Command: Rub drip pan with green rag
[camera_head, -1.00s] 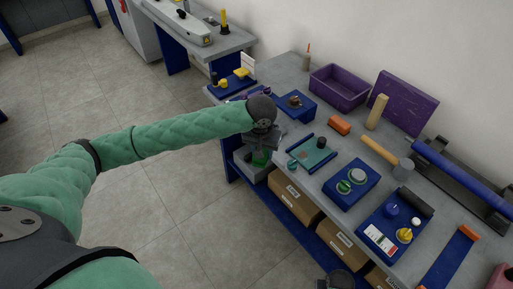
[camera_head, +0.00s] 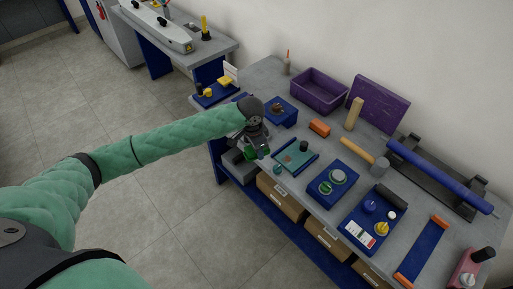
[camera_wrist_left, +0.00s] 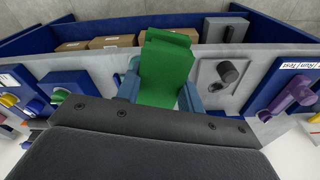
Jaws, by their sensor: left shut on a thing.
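My left gripper (camera_head: 255,142) is over the left front edge of the workbench, shut on the green rag. In the left wrist view, the rag (camera_wrist_left: 165,72) is a folded bright green piece between the two blue-grey fingers of the gripper (camera_wrist_left: 160,95). In the head view, only a bit of the rag (camera_head: 263,153) shows below the fingers. I cannot surely pick out the drip pan; a flat teal tray (camera_head: 299,160) with a dark knob lies just right of the gripper. I cannot tell whether the rag touches anything. My right gripper is out of view.
The workbench carries blue control boxes (camera_head: 334,184), a purple bin (camera_head: 318,92), an orange block (camera_head: 320,127), a mallet (camera_head: 357,150) and a blue roller (camera_head: 432,172). Cardboard boxes (camera_head: 280,196) stand on the shelf below. The floor at left is clear.

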